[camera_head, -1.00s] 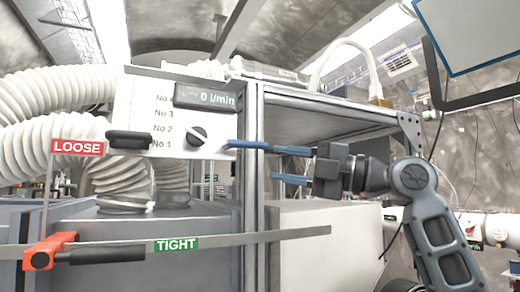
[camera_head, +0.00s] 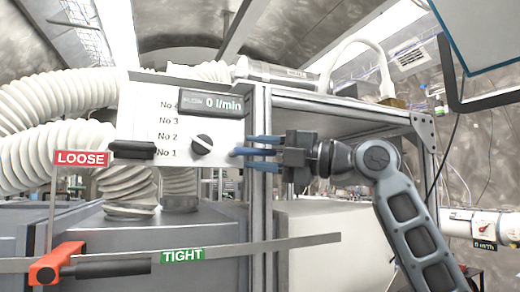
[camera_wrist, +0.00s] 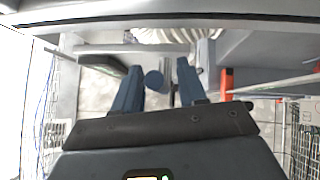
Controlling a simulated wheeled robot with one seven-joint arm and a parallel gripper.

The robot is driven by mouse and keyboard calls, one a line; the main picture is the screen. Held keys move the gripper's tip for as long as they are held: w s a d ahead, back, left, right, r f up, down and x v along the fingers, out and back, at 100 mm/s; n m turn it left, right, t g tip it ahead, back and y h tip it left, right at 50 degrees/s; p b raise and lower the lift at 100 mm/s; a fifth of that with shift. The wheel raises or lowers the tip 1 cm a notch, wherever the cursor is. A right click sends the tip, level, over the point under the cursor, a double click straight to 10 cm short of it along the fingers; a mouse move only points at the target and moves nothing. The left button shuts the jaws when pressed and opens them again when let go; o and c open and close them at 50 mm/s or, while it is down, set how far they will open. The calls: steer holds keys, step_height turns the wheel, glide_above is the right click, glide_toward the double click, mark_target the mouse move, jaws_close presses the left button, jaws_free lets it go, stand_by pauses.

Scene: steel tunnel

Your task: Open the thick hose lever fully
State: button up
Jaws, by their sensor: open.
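The red lever (camera_head: 52,264) with a black handle (camera_head: 113,268) is at the lower left of the head view. The handle lies nearly level, pointing right towards the green TIGHT sign (camera_head: 183,256). The red LOOSE sign (camera_head: 82,158) stands above the lever. A red piece, probably this lever, shows in the wrist view (camera_wrist: 227,82). My gripper (camera_head: 240,153), with blue fingers, is open beside the right edge of the white panel, well right of and above the lever. It also shows in the wrist view (camera_wrist: 157,75), with nothing clearly held between its fingers.
The white panel (camera_head: 140,100) carries a flow display (camera_head: 210,103) reading 0 l/min, a round knob (camera_head: 201,145) and a black handle (camera_head: 132,150). Thick white hoses (camera_head: 50,152) fill the left. A metal frame post (camera_head: 259,220) stands below my gripper.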

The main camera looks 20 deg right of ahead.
jaws_close()
stand_by(0.3)
stand_by(0.3)
